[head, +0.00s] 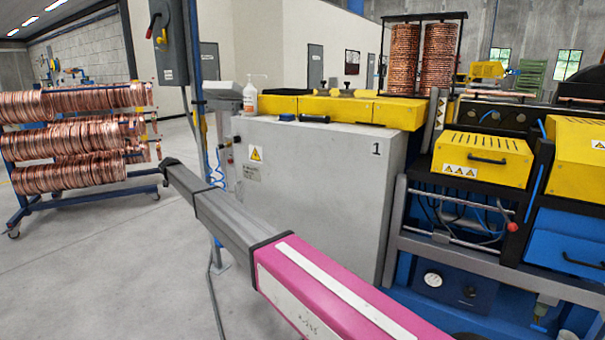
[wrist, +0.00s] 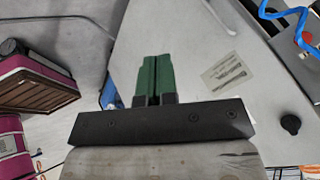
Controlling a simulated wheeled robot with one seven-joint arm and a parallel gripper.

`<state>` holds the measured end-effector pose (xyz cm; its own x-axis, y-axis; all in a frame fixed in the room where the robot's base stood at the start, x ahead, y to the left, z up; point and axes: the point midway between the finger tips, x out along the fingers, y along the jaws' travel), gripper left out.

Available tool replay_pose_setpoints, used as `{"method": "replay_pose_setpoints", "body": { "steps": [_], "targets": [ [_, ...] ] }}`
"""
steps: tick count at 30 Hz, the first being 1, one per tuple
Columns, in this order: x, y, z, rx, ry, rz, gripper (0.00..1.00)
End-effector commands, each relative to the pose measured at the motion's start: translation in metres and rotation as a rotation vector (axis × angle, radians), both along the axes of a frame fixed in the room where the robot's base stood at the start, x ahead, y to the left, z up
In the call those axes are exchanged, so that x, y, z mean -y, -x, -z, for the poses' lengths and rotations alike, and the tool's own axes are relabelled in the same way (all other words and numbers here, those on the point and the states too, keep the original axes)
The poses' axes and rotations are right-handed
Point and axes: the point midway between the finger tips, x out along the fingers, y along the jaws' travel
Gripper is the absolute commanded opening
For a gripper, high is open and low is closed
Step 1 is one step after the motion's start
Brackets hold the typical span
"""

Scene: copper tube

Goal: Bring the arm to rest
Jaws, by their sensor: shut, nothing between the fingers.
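My gripper (wrist: 154,80) shows in the wrist view with its two green fingers side by side and closed together, only a thin dark line between them. Nothing is between the fingers. Behind the fingers lies the pale grey side of a machine cabinet (wrist: 190,45), which carries a label. In the head view the grey cabinet (head: 310,170) with the number 1 stands in the middle. My gripper itself cannot be made out in the head view, where a grey and magenta arm link of mine crosses the lower middle.
A blue rack of copper coils (head: 85,140) stands at the left. Yellow and blue machinery (head: 485,155) fills the right. A blue hose (wrist: 285,12) and a black knob (wrist: 290,124) are near the cabinet. Floor at lower left is clear.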

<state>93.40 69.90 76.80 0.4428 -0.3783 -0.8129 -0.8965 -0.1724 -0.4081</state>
Motion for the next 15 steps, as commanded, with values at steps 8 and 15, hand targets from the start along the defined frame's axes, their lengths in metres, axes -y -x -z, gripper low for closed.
{"method": "replay_pose_setpoints", "body": {
  "steps": [8,15],
  "targets": [
    [0.039,0.005,0.015,-0.047,0.020,-0.041,0.00],
    [0.092,0.013,0.035,-0.112,0.045,-0.104,0.00]
  ]
}}
